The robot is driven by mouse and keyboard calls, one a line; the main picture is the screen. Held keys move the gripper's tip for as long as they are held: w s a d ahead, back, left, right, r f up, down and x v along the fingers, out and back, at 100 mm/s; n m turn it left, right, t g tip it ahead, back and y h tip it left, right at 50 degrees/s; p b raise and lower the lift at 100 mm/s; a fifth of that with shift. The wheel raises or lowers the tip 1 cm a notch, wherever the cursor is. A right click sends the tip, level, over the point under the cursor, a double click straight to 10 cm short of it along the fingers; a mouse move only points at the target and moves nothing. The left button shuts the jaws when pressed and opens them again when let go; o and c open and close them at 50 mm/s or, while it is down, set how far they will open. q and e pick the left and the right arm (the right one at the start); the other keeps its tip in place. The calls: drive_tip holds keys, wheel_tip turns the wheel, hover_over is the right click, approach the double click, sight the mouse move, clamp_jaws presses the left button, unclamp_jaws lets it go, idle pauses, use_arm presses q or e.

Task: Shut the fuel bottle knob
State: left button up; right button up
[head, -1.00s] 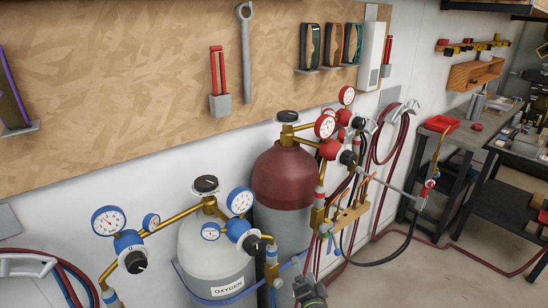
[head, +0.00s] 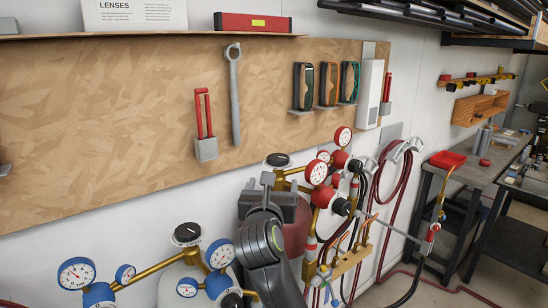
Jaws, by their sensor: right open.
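The fuel bottle (head: 297,228) is the dark red cylinder, now mostly hidden behind my right arm and gripper. Its black round knob (head: 277,159) shows on top of the brass valve, just above and beyond my gripper. My right gripper (head: 267,188) is open and in front of the bottle's top, a little below the knob in the picture. I see no contact with the knob, but the fingertips are partly hidden by the gripper's own body. My left gripper is not in view.
Red gauges (head: 316,172) and a regulator stand close to the right of my gripper. The oxygen bottle's knob (head: 187,234) and blue gauges (head: 220,254) are at lower left. Hoses (head: 401,185) hang at right.

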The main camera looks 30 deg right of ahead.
sight(279, 158)
drive_tip(key=p+x, duration=0.5)
drive_tip(key=x, duration=1.2)
drive_tip(key=shift+w, duration=0.1)
drive_tip(key=shift+c, duration=0.3)
drive_tip(key=c, duration=0.9)
drive_tip(key=shift+f+m+g+h+b, duration=0.15)
drive_tip(key=shift+m+g+h+b, duration=0.65)
drive_tip(key=shift+g+h+b, duration=0.15)
drive_tip(key=m+g+h+b, duration=0.1)
drive_tip(key=m+g+b, duration=0.1)
drive_tip(key=m+g+h+b, duration=0.1)
drive_tip(key=m+g+b, duration=0.1)
drive_tip(key=g+b, duration=0.1)
drive_tip(key=m+g+h+b, duration=0.1)
drive_tip(key=g+h+b, duration=0.1)
drive_tip(key=b, duration=0.1)
drive_tip(key=shift+s+d+f+m+g, duration=0.1)
drive_tip(key=shift+s+d+m+g, duration=0.1)
drive_tip(key=shift+s+m+g, duration=0.2)
drive_tip(key=shift+s+r+m+g+h+b, duration=0.1)
drive_tip(key=shift+m+g+h+b, duration=0.1)
drive_tip(key=shift+m+g+b, duration=0.9)
drive_tip(key=shift+s+r+m+g+h+b, duration=0.15)
drive_tip(key=shift+m+g+b, duration=0.5)
drive_tip(key=shift+g, duration=0.7)
